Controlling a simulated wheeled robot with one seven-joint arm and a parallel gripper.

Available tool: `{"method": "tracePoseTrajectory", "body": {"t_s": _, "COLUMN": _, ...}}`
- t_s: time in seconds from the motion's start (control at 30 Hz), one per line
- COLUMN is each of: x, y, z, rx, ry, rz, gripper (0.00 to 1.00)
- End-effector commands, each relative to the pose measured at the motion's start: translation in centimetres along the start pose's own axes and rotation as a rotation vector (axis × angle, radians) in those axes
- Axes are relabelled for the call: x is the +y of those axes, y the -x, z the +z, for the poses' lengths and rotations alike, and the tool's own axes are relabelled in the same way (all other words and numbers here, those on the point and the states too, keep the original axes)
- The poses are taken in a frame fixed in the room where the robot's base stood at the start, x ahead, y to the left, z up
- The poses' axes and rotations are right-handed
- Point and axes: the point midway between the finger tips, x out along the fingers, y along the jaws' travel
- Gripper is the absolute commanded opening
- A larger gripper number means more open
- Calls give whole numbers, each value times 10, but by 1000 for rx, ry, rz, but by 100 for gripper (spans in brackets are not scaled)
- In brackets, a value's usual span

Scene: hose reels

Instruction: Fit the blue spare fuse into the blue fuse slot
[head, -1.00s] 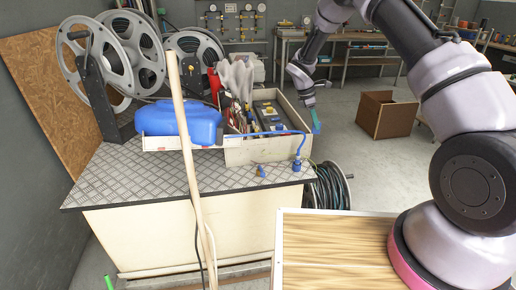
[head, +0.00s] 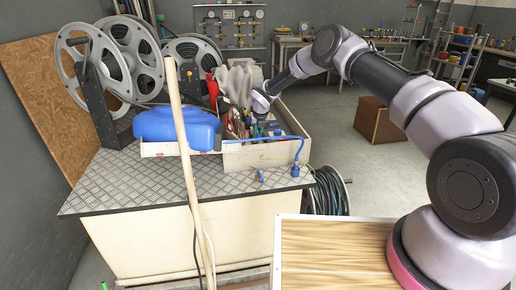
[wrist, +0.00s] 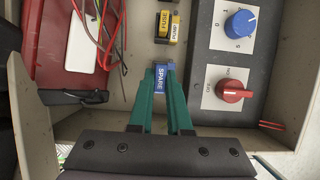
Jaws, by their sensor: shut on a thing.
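My gripper (wrist: 164,88) has green fingers shut on the blue spare fuse (wrist: 163,78), a small blue block marked SPARE, in the wrist view. The fuse sits between the fingertips, over the inside of the open box. Two small yellow pieces with FUSE labels (wrist: 168,27) lie just beyond it. I cannot make out a blue fuse slot; the held fuse and fingers cover part of the area. In the head view my arm reaches into the pale box (head: 262,155) on the bench, and the held fuse is too small to tell.
A dark panel beside the fuse has a blue knob (wrist: 241,23) and a red knob (wrist: 232,91). A red case (wrist: 62,50) with wires lies at left. A blue tank (head: 177,126), metal reels (head: 128,60) and a leaning wooden pole (head: 184,165) stand left of the box.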

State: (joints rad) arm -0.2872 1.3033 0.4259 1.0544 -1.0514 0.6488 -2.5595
Motion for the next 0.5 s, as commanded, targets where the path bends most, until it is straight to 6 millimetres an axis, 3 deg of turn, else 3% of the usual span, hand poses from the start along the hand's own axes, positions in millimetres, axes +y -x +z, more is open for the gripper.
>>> {"method": "tracePoseTrajectory", "body": {"t_s": 0.5, "x": 0, "y": -56, "z": -24, "rx": 1, "ry": -3, "rz": -1, "gripper": 0}}
